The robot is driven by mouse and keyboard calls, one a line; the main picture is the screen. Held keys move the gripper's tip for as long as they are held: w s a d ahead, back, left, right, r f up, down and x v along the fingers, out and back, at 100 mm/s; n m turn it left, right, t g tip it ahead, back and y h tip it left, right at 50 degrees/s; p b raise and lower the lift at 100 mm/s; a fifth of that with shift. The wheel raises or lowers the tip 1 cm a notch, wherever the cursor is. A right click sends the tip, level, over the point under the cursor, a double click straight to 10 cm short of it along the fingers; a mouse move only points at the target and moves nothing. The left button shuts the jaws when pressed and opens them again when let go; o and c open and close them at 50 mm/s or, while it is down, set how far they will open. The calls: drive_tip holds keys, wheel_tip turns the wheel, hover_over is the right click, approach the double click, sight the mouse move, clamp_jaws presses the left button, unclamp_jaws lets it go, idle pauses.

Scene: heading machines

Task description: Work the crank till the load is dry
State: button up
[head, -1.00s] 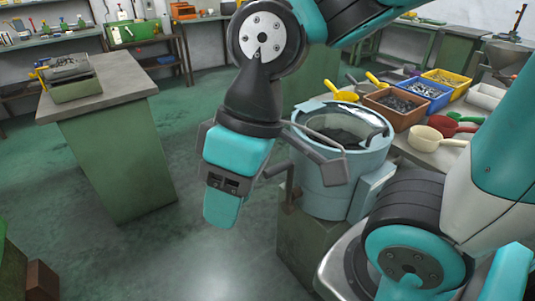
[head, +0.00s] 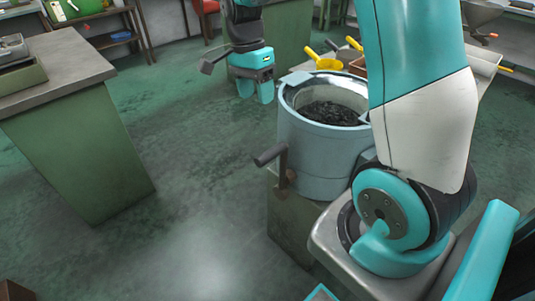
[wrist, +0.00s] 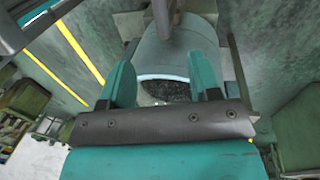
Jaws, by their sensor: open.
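The drum machine (head: 322,150) is a grey-blue tub on a green stand, with a dark, lumpy load (head: 333,113) inside. Its crank (head: 271,154) is on the near-left side, with a dark handle pointing left at the top of a short brown arm. My gripper (head: 256,91) is open and empty, beyond and left of the tub's rim, pointing down. It is apart from the crank handle. In the wrist view, the tub (wrist: 180,50) and some dark load (wrist: 166,91) show between and beyond the two teal fingers (wrist: 164,86). I cannot tell whether the load is wet.
A green bench (head: 75,130) with a grey top stands at the left. Yellow scoops (head: 323,61) and bins are on a table behind the tub. Shelves line the back. The floor between the bench and the tub is clear.

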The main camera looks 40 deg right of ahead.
sight(267, 152)
drive_tip(key=s+f, duration=0.1)
drive_tip(key=f, duration=0.4)
drive_tip(key=s+f, duration=0.1)
drive_tip(key=f, duration=0.5)
drive_tip(key=s+f, duration=0.1)
drive_tip(key=f, duration=0.5)
drive_tip(key=shift+s+d+f, duration=0.1)
drive_tip(key=shift+s+d, duration=0.05)
drive_tip(key=shift+d, duration=0.1)
drive_tip(key=shift+b, duration=0.3)
clamp_jaws()
